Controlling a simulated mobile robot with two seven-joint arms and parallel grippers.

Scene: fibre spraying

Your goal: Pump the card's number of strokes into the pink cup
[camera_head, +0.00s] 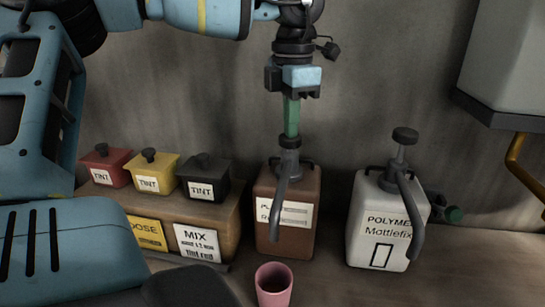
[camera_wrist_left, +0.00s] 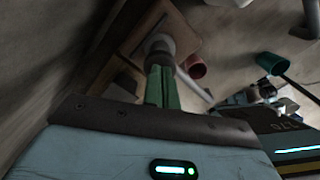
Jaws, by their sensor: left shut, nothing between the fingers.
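The pink cup (camera_head: 273,286) stands upright on the bench, in front of the brown pump container (camera_head: 265,222) and below its spout. A reddish cup (camera_wrist_left: 196,68) shows in the left wrist view. My left gripper (camera_head: 291,131) points down with its green fingers shut and empty. Its tips are at the top of the brown container's pump head (camera_head: 289,143) and appear to touch it. The fingers (camera_wrist_left: 162,86) also meet the grey pump head in the left wrist view. The white card (camera_head: 198,244) reads "MIX" and "tint red"; its middle line is too small to read surely.
A white pump container (camera_head: 375,225) labelled "POLYMER Mottlefix" stands to the right. Red (camera_head: 107,168), yellow (camera_head: 153,173) and black (camera_head: 204,178) tint pots sit on a wooden stand (camera_head: 231,217). A grey box (camera_head: 512,60) with a brass pipe (camera_head: 519,165) is at far right.

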